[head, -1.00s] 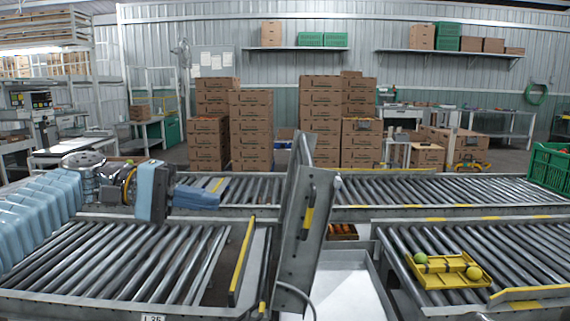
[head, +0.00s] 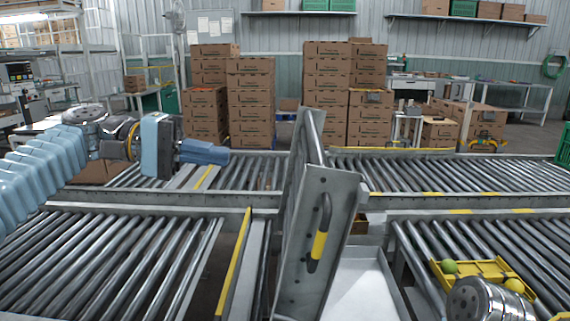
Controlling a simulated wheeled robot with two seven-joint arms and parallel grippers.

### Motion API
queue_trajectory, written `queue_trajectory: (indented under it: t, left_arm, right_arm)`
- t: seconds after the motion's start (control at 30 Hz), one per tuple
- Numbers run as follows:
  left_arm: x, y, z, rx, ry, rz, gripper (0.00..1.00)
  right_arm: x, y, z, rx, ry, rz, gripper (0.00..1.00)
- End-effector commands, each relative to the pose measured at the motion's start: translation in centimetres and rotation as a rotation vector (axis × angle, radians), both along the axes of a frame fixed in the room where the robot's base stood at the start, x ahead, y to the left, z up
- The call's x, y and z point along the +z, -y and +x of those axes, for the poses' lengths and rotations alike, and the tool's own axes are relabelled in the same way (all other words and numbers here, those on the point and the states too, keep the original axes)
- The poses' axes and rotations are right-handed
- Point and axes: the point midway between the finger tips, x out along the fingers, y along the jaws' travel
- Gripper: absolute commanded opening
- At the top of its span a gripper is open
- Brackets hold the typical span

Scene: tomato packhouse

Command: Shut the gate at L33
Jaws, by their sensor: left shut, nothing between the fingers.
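A grey metal gate (head: 328,200) stands raised, slightly tilted, in the gap between two roller conveyor sections. A handle with a yellow grip (head: 320,236) is on its face. No L33 label can be read. My left gripper (head: 222,155) is shut and empty, pointing right above the rear conveyor, left of the gate and apart from it. Part of my right arm shows at the lower right; its gripper is out of view.
The left conveyor (head: 110,260) is empty. A yellow tray (head: 488,268) with round green-yellow fruit lies on the right conveyor, partly behind my right arm. A pale metal surface (head: 362,290) lies below the gap. Stacked cartons (head: 250,105) stand behind the rear conveyor.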

Motion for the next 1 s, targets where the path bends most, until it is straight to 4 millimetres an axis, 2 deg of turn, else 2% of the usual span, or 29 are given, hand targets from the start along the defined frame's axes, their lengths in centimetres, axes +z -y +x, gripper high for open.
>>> queue_trajectory:
  t: [0.3,0.5,0.7,1.0]
  left_arm:
    - [-1.2,6.8,-0.1,-0.005,-0.001,0.001,0.00]
    - [-1.7,10.0,-0.1,-0.003,0.000,0.001,0.00]
    - [-2.0,11.5,-0.1,-0.002,0.001,0.001,0.00]
    - [-2.1,11.7,0.0,-0.001,0.001,0.001,0.00]
  right_arm:
    - [0.1,0.0,0.0,0.000,0.000,0.000,0.00]
    - [0.3,0.0,0.0,0.000,0.000,0.000,0.00]
    - [0.5,0.0,0.0,0.001,0.000,0.000,0.00]
    - [0.4,0.0,0.0,0.001,0.000,0.000,0.00]
